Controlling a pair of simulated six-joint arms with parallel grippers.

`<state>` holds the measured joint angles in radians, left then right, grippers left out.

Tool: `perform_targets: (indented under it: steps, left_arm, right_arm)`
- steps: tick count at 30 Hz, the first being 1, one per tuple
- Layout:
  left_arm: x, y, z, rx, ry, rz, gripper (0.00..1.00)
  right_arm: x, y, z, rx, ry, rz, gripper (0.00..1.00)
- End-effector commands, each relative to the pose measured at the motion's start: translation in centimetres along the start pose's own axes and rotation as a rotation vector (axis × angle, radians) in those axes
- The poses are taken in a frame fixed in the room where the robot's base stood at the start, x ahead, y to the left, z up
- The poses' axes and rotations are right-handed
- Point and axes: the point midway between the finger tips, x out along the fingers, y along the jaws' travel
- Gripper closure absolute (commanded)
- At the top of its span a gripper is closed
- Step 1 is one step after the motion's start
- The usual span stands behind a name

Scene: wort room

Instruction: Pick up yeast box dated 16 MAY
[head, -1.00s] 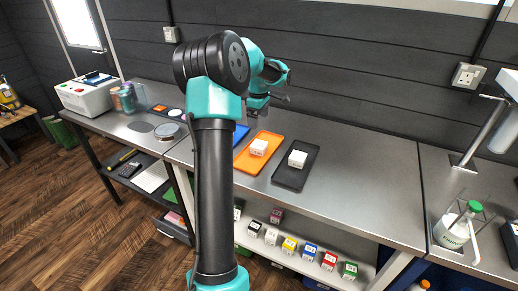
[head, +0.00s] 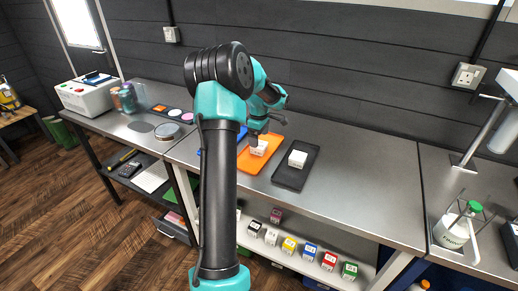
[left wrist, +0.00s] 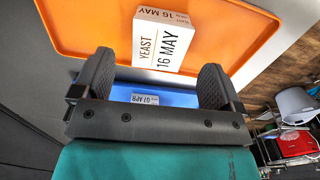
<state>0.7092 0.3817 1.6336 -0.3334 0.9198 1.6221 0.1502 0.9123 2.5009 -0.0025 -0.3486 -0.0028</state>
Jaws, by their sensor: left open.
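The white yeast box (left wrist: 163,42) reads "YEAST 16 MAY" in the left wrist view. It sits on an orange tray (left wrist: 80,15). In the head view this box (head: 259,149) and the orange tray (head: 246,165) are at the middle of the bench. My left gripper (left wrist: 158,68) is open, its fingers on either side of the box's near end with gaps, not closed on it. My right gripper is not in view.
A black tray (head: 285,180) with another white box (head: 298,159) lies to the right. A blue tray (left wrist: 180,96) holds a box labelled "07 APR" (left wrist: 145,99). Bare steel bench (head: 360,185) lies right of the trays. Several coloured boxes stand on the lower shelf.

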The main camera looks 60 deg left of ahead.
Motion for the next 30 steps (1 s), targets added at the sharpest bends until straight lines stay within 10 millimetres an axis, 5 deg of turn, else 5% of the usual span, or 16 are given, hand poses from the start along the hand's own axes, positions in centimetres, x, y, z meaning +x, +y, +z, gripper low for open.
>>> perform_targets:
  steps: [11,26,30]
  left_arm:
    - [4.5,0.0,0.1,-0.001,0.0,-0.002,0.08]
    - [4.7,0.1,0.1,0.0,0.0,-0.001,0.08]
    - [4.7,0.1,0.1,0.0,0.0,0.0,0.21]
  right_arm:
    - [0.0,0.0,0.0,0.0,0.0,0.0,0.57]
    - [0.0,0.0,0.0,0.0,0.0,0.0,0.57]
    - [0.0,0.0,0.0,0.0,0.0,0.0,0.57]
